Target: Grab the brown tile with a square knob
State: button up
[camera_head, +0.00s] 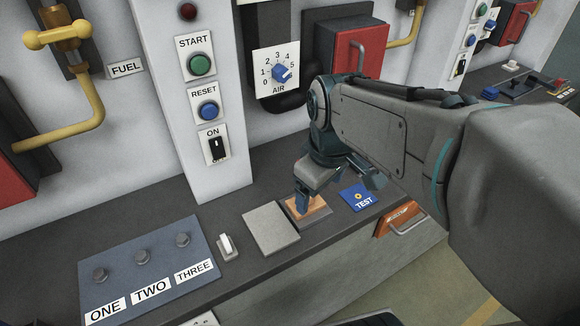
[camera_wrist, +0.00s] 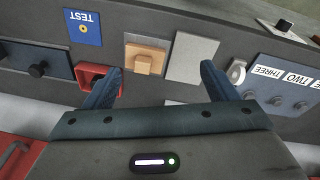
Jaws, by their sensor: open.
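The brown tile with a square knob (camera_wrist: 158,53) lies on the dark counter; its small raised knob (camera_wrist: 143,66) faces up. It also shows in the head view (camera_head: 319,208), partly hidden behind one finger. My gripper (camera_wrist: 161,70) is open and empty, its two dark blue fingers apart. In the wrist view the tile appears ahead of the fingertips, between them and nearer the left one. In the head view my gripper (camera_head: 338,192) is over the tile area. I see no contact with the knob.
A plain grey tile (camera_head: 270,228) lies left of the brown tile, then a white switch (camera_head: 227,247) and a panel with three knobs (camera_head: 140,262). A blue TEST card (camera_head: 358,197) lies right. An orange drawer handle (camera_head: 405,217) is at the counter's front.

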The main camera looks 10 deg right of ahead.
jog(key=w+f+n+g+b, duration=0.15)
jog(key=w+n+b, duration=0.25)
jog(key=w+n, duration=0.85)
jog(key=s+f, duration=0.1)
jog(key=f, duration=0.3)
jog(key=f+n+b, duration=0.1)
jog(key=f, duration=0.3)
jog(key=s+f+n, duration=0.1)
jog(key=f, duration=0.4)
jog(key=shift+s+d+n+g, duration=0.2)
jog(key=shift+s+n+g, duration=0.05)
jog(key=shift+s, duration=0.1)
jog(key=shift+c, duration=0.3)
jog(key=c, duration=1.1)
